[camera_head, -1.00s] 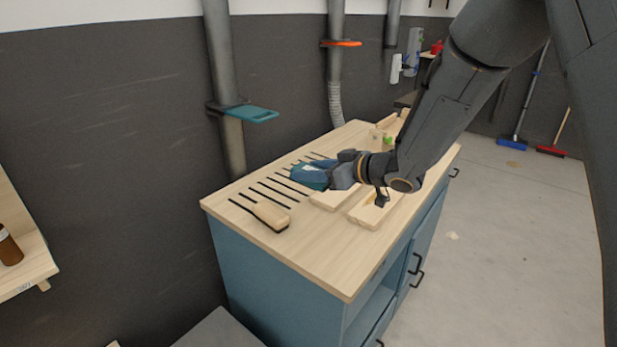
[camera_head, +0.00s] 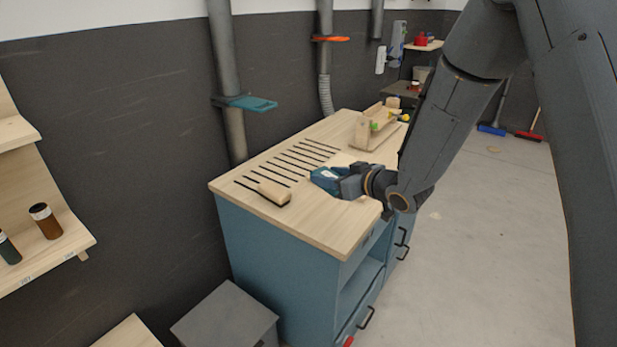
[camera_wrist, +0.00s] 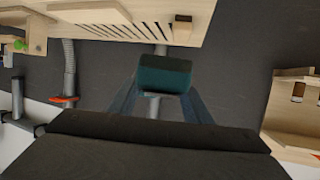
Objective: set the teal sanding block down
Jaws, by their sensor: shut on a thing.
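My gripper (camera_head: 345,184) is shut on the teal sanding block (camera_head: 323,178) and holds it over the wooden bench top (camera_head: 310,222), near the right ends of the dark slots. In the wrist view the teal block (camera_wrist: 164,75) sits between the two fingers of my gripper (camera_wrist: 163,92). The bench top (camera_wrist: 210,18) runs along the upper part of that view. I cannot tell how large the gap between block and bench is.
A wooden brush (camera_head: 273,192) lies on the bench at the front left. A wooden chair form (camera_head: 375,126) with a green part stands at the back. A shelf with bottles (camera_head: 45,220) is at left. A grey box (camera_head: 226,318) stands on the floor.

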